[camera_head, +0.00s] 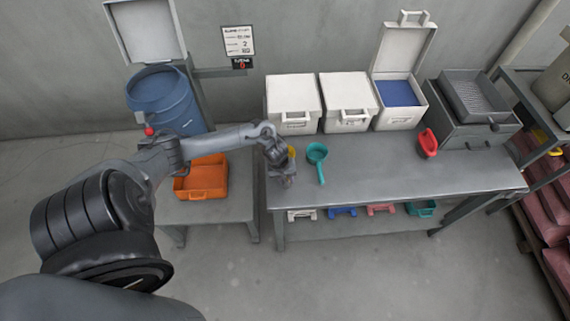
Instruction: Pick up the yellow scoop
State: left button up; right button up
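The yellow scoop (292,152) is on the grey table (420,178), near its left end. Only a small yellow part shows, because my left gripper and wrist cover the rest. My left gripper (286,181) points down over that spot, close to the scoop. Its fingers are too small and dark to tell whether they are open or shut, or whether they touch the scoop's handle. A teal scoop (317,153) lies just right of it, with its handle towards the front. My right gripper is not in view.
White bins (295,124) stand along the table's back; the rightmost is open with blue inside. A red scoop (428,143) and a grey box with a mesh tray (478,93) are at right. An orange crate (203,193) and a blue drum (165,100) are at left. The front right tabletop is clear.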

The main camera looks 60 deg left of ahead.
pick_arm(q)
jog(key=shift+r, duration=0.1)
grip_shut()
jog(key=shift+r, duration=0.45)
jog(key=r, duration=0.1)
jog(key=r+p, duration=0.1)
jog(key=r, duration=0.1)
jog(key=shift+d+r+p, duration=0.25)
jog(key=shift+r+p, duration=0.05)
jog(key=shift+p, duration=0.1)
jog(key=s+d+r+p, duration=0.2)
jog(key=d+r, duration=0.4)
jog(key=d, duration=0.5)
jog(key=shift+s+r+p, duration=0.15)
jog(key=shift+s+p, duration=0.05)
jog(key=shift+p, duration=0.65)
jog(key=shift+o, duration=1.1)
grip_release()
grip_shut()
